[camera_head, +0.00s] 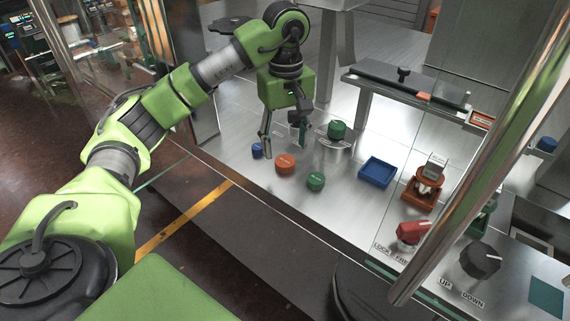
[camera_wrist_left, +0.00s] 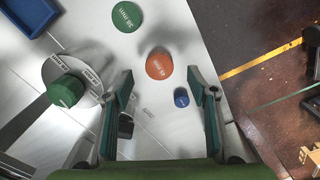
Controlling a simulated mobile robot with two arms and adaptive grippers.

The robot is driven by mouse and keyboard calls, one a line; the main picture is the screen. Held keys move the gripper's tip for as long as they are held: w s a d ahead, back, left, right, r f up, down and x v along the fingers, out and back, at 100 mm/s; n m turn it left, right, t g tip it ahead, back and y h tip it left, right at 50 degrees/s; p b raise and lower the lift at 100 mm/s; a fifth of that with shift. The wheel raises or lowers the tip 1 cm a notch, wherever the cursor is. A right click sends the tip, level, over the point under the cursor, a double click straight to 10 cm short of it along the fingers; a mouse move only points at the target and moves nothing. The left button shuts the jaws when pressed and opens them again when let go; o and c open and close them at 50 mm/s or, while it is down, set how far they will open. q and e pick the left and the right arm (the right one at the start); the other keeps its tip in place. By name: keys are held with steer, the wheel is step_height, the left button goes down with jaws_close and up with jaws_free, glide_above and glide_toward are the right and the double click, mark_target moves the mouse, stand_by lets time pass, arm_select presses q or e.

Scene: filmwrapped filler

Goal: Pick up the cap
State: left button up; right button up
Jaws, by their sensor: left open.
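Several round caps are on the steel worktop, and I cannot tell which one the task means. An orange cap (camera_head: 285,164) and a green cap (camera_head: 316,181) lie flat near the front edge. A small blue cap (camera_head: 257,150) lies left of the orange one. Another green cap (camera_head: 337,130) sits on a round metal stand (camera_head: 336,143). My left gripper (camera_head: 284,133) is open, pointing down above the worktop, just behind the orange cap. In the left wrist view, the orange cap (camera_wrist_left: 159,65) shows between the open fingertips (camera_wrist_left: 160,77), with nothing held. My right gripper is out of view.
An empty blue tray (camera_head: 377,172) and an orange fixture (camera_head: 419,190) stand to the right. A red knob (camera_head: 412,231) and a black knob (camera_head: 480,260) are at the front right. A raised shelf (camera_head: 408,88) stands behind. A metal post (camera_head: 480,150) crosses the right side.

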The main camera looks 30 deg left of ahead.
mark_target(285, 160)
arm_select(q)
steer(key=f, duration=0.1)
steer(key=f+p, duration=0.1)
steer(key=f, duration=0.2)
steer(key=shift+w+a+f, duration=0.1)
steer(key=shift+w+a, duration=0.15)
steer(key=shift+a, duration=0.05)
steer(key=shift+f, duration=0.4)
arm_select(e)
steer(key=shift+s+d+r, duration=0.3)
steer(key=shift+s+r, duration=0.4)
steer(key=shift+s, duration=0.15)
arm_select(q)
steer(key=c, duration=0.8)
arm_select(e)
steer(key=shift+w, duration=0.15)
